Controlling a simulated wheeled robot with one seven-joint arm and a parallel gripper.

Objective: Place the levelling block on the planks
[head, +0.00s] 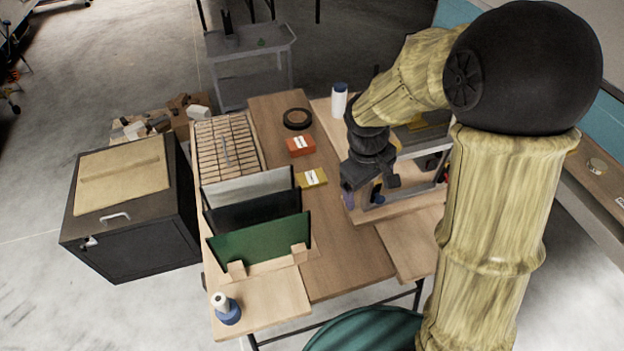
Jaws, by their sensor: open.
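The wooden table (340,262) has a top of light and darker boards, which may be the planks. A yellow block with a white label (312,177) lies flat near the middle, and an orange-red block with a white label (301,145) lies just behind it. I cannot tell for certain which is the levelling block. My gripper (369,190) is open over the right side of the table, to the right of both blocks and apart from them. My wrist hides part of what lies beneath and behind it, including some small blue and purple things.
Upright white, black and green panels (262,241) stand at the left front. Behind them is a slatted rack (228,147). A black ring (297,118) and a white bottle (339,101) are at the back. A blue-and-white bottle (226,308) stands at the front left corner.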

